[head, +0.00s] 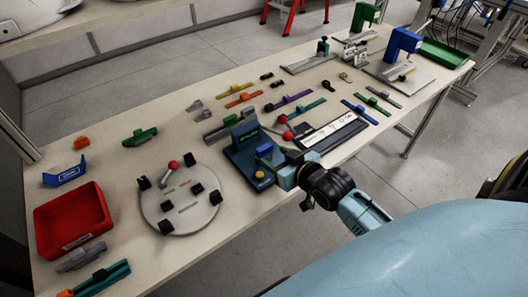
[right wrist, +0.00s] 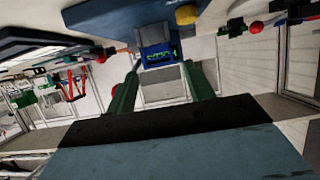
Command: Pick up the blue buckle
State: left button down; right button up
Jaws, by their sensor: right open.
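A small blue block (head: 266,150) sits on the dark blue fixture (head: 240,163) near the table's front edge; I cannot tell if it is the buckle. My right gripper (head: 277,158) is open at the fixture's right side, close to this block. In the right wrist view, a blue part with green marks (right wrist: 157,52) shows beyond and between the two green fingers of the right gripper (right wrist: 164,82), with nothing held. A thin blue strap with a raised middle (head: 360,111) lies farther right on the table. My left gripper is out of view.
A round grey plate (head: 180,207) with black blocks and a red-knobbed lever stands left of the fixture. A red bin (head: 72,220) and blue bracket (head: 65,173) are at the left. A white-topped black panel (head: 330,133) lies close right. Several coloured straps lie behind.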

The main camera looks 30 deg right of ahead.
aim_at(266, 149)
jog(key=shift+r+b+x, duration=0.15)
jog(key=shift+b+x, duration=0.1)
jog(key=shift+x, duration=1.4)
jog(key=shift+r+b+x, duration=0.2)
jog(key=shift+x, duration=1.45)
jog(key=shift+w+d, duration=0.1)
jog(key=c, duration=0.8)
